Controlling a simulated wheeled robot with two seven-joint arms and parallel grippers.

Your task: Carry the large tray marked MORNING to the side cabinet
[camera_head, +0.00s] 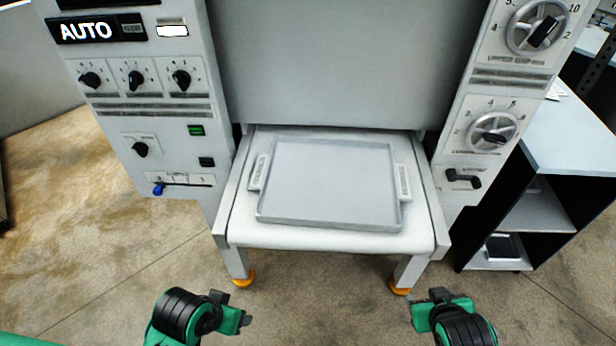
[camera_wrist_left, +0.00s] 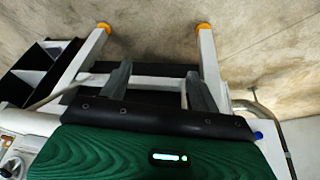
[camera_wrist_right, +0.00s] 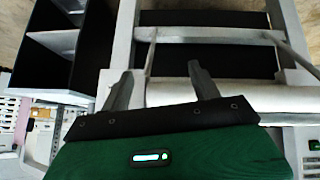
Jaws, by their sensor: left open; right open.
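A large grey tray (camera_head: 325,185) with a raised rim and a handle on each side lies flat and empty on the white shelf (camera_head: 330,239) of the machine. Its side handles carry small markings that I cannot read. The side cabinet (camera_head: 575,135) stands at the right, with a grey top and dark open shelves. My left gripper (camera_head: 232,310) is low at the front left, apart from the tray, open and empty; its fingers (camera_wrist_left: 158,85) show in the left wrist view. My right gripper (camera_head: 433,306) is low at the front right, open and empty; its fingers (camera_wrist_right: 162,85) show in the right wrist view.
The machine's left control panel (camera_head: 140,100) and right control panel (camera_head: 497,100), with knobs, flank the shelf. Shelf legs end in orange feet (camera_head: 243,278). A small dark box (camera_head: 502,247) sits low in the cabinet. The floor in front is clear.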

